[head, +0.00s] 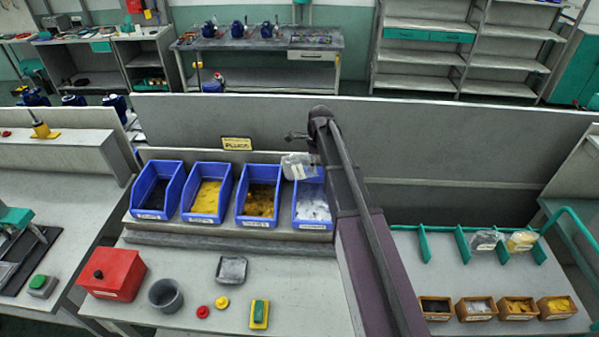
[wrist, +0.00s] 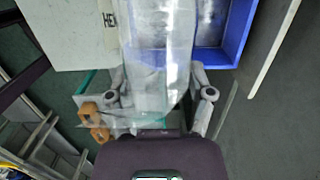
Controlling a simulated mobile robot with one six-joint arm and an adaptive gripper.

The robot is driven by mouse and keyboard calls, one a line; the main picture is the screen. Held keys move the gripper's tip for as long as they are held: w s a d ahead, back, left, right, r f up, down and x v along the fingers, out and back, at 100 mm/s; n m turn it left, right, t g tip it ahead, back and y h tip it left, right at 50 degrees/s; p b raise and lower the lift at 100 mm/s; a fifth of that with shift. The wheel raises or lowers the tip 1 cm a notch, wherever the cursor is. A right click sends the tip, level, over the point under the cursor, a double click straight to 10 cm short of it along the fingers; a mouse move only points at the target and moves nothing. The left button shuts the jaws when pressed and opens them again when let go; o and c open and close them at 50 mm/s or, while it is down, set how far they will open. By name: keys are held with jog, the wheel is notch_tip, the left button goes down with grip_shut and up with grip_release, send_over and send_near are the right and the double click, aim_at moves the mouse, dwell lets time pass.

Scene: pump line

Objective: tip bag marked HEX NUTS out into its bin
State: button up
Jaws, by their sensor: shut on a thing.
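My gripper (wrist: 155,100) is shut on a clear plastic bag (wrist: 160,50); the bag also shows in the head view (head: 299,166). The bag hangs tilted above the back of the rightmost blue bin (head: 312,203), which holds pale, silvery pieces. In the wrist view that bin's blue wall (wrist: 222,55) lies behind and right of the bag. Dark letters "HE" show at the bag's left edge, the rest cut off. The bag looks mostly see-through; I cannot tell how much is inside.
Blue bins with dark (head: 156,190), yellow (head: 206,193) and brassy (head: 258,196) contents stand to the left. A low grey panel (head: 250,118) runs behind. Two bags (head: 486,240) stand in a green rack at right, behind small brown boxes (head: 478,308).

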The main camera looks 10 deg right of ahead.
jog(key=shift+r+h, duration=0.15)
jog(key=shift+h, duration=0.25)
jog(key=shift+r+h, duration=0.2)
jog(key=shift+h, duration=0.8)
jog(key=shift+r+g+h, duration=0.2)
jog(key=shift+g+h, duration=0.05)
jog(key=shift+h, duration=0.4)
jog(key=shift+r+g+h, duration=0.15)
jog(key=shift+g+h, duration=0.1)
jog(key=shift+h, duration=0.4)
jog(key=shift+w+h+b, duration=0.1)
jog(key=shift+h+b, duration=0.35)
jog(key=shift+h, duration=0.35)
jog(key=shift+r+g+h+b, duration=0.3)
jog(key=shift+h+b, duration=0.4)
jog(key=shift+h, duration=0.3)
jog(key=shift+r+h, duration=0.3)
jog(key=shift+h, duration=0.2)
jog(key=shift+d, duration=0.1)
